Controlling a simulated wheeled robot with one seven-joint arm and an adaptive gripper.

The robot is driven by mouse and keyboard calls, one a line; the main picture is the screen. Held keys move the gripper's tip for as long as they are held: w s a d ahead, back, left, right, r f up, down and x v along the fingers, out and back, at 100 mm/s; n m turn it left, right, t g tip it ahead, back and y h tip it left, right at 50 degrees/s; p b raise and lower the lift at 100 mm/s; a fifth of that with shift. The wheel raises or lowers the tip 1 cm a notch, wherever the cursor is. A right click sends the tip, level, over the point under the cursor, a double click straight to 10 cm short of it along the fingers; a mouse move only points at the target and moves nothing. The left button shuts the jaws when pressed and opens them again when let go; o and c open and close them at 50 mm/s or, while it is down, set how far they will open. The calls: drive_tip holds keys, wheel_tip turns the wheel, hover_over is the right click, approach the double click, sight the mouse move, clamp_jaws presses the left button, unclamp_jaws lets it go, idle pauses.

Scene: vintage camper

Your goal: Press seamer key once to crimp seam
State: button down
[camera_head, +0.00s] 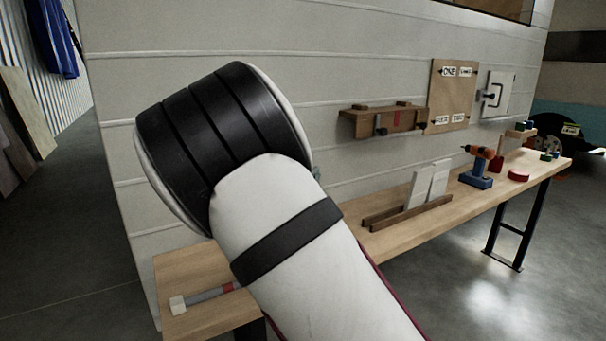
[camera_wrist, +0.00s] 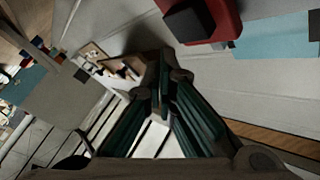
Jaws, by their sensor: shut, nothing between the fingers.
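In the wrist view a red body (camera_wrist: 222,22) with a black block (camera_wrist: 188,20) on it shows at the top, cut off by the frame edge. It may be the seamer with its key, but I cannot tell for sure. My gripper (camera_wrist: 162,82) has dark green fingers that are shut and empty. The fingertips lie below and left of the red body in the picture and look apart from it. In the head view my white and black arm hides the gripper and part of the bench. I cannot pick out the seamer for certain there.
A long wooden workbench (camera_head: 408,236) runs along the panelled wall. It carries a mallet-like tool (camera_head: 205,296), pale panels in a wooden rack (camera_head: 408,213), a blue and orange tool (camera_head: 477,181) and a red round item (camera_head: 518,175). A shelf (camera_head: 390,121) and labelled board (camera_head: 452,95) hang above.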

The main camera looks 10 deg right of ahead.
drive_tip(key=s, duration=0.1)
drive_tip(key=s+d, duration=0.1)
drive_tip(key=s, duration=0.1)
drive_tip(key=shift+s, duration=0.2)
drive_tip(key=shift+d, duration=0.1)
idle(0.5)
drive_tip(key=s+f+n+g+y, duration=0.1)
drive_tip(key=s+n+g+y, duration=0.45)
drive_tip(key=s, duration=1.95)
drive_tip(key=s+f+n+g+y, duration=0.1)
drive_tip(key=s+n+g+y, duration=0.2)
drive_tip(key=s+n+g, duration=1.45)
drive_tip(key=s+r+m+t+p, duration=0.4)
drive_tip(key=r+m+t+p, duration=0.1)
drive_tip(key=r+p, duration=0.4)
drive_tip(key=s+r+m+t+p, duration=0.4)
drive_tip(key=r+m+p, duration=0.1)
drive_tip(key=r+p, duration=0.4)
wheel_tip(320, 180, up, 2)
drive_tip(key=shift+r+t, duration=0.1)
drive_tip(key=shift+t, duration=0.3)
